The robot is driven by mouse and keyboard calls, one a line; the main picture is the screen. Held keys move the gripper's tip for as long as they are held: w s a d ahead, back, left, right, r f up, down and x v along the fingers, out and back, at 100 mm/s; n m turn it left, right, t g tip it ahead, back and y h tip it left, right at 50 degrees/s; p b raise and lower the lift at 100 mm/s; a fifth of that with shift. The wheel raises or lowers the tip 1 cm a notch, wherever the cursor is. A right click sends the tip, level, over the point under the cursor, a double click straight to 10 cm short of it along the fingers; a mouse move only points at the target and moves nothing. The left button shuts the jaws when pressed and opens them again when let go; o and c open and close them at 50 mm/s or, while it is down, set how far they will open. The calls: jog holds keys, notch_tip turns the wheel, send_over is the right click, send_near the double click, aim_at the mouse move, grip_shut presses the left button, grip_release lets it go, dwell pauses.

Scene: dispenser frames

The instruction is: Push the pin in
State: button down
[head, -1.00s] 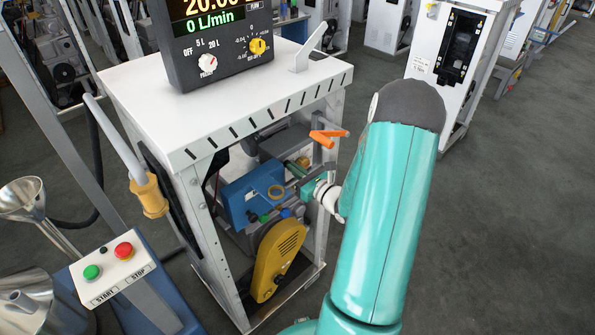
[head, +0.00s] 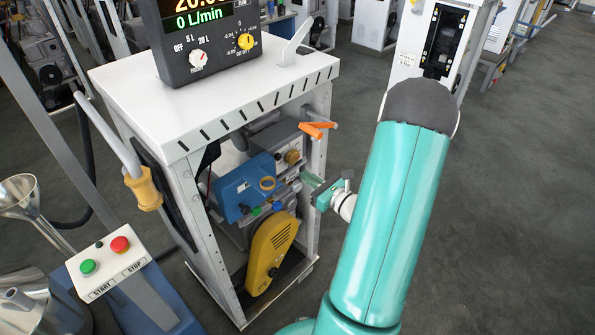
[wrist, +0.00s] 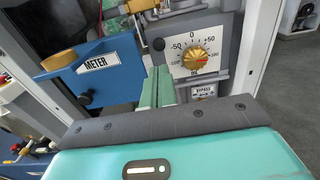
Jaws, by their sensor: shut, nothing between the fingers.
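The open front of a white dispenser cabinet (head: 160,118) holds a blue meter block (head: 245,187), labelled METER in the wrist view (wrist: 120,62). Black round knobs show on this block (wrist: 84,99) and at the edge of the white dial plate (wrist: 158,44). I cannot tell which part is the pin. A brass dial knob (wrist: 196,58) sits on the plate, just right of my fingertips. My gripper (wrist: 160,72) is shut and empty, its green fingers pointing towards the gap between meter and dial. In the head view my gripper (head: 307,178) is beside the cabinet's right post.
An orange lever (head: 316,129) sticks out above my gripper near the right post (head: 322,120). A yellow belt guard (head: 270,255) stands below the meter. A nozzle with a yellow grip (head: 146,191) hangs on the left side.

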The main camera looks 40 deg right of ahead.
jog(key=shift+s+d, duration=0.15)
jog(key=shift+s, duration=2)
jog(key=shift+s, duration=0.15)
